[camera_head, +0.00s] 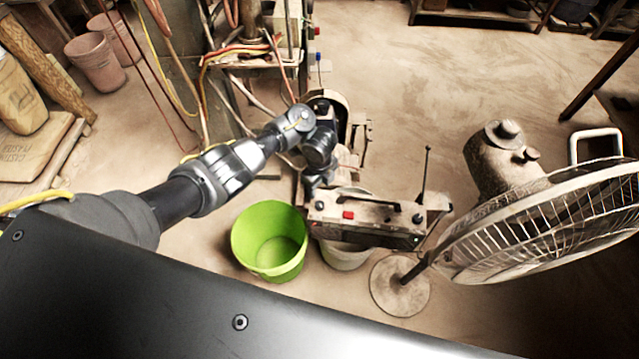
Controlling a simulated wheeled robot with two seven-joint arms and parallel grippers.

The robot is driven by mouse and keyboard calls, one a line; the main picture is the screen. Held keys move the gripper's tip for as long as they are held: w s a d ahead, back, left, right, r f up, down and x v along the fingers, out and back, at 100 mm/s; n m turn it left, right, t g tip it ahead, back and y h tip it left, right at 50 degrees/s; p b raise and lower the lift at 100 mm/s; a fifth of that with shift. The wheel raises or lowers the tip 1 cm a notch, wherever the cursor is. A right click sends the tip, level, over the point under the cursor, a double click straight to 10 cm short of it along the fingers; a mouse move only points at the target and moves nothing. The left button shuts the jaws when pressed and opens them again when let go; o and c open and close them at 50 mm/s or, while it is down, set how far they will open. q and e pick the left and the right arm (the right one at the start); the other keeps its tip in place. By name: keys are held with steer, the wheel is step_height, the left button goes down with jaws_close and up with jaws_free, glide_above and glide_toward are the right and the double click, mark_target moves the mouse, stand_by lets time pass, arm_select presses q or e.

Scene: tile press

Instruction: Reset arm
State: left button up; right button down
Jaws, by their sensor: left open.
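My left arm reaches in from the left, over the floor, toward the tile press machine (372,222) in the middle. My left gripper (318,186) is at the machine's left end, just above and beside its control box with the red button (348,215). It is small and dark here, and its fingers point down. It looks open, and I see nothing held in it. Whether it touches the machine I cannot tell. My right gripper does not show.
A green bucket (252,248) stands on the floor below my left arm, left of the machine. A large fan (545,222) on a round base (398,290) stands at the right. Hoses and cables hang around the press column behind my arm. Open floor (430,100) lies at upper right.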

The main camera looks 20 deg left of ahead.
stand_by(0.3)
arm_select(q)
steer(key=s+d+f+n+t+h, duration=0.25)
steer(key=s+d+n, duration=0.25)
steer(key=s+n, duration=0.4)
steer(key=s+a+r+n+y, duration=0.1)
steer(key=s+a+r+n, duration=0.35)
steer(key=s, duration=0.25)
steer(key=s+a+r+n+t+y, duration=0.1)
steer(key=s+a+r+n, duration=0.25)
steer(key=s+a, duration=0.3)
steer(key=s+a+r+n, duration=0.4)
steer(key=s+a, duration=0.1)
steer(key=s, duration=0.2)
step_height(320, 180, down, 27)
steer(key=s+g, duration=0.1)
steer(key=s, duration=0.1)
steer(key=s+a+f+g, duration=0.1)
steer(key=s+a+f, duration=0.1)
steer(key=s+f, duration=1.3)
steer(key=shift+s+a, duration=0.25)
steer(key=shift+s, duration=0.4)
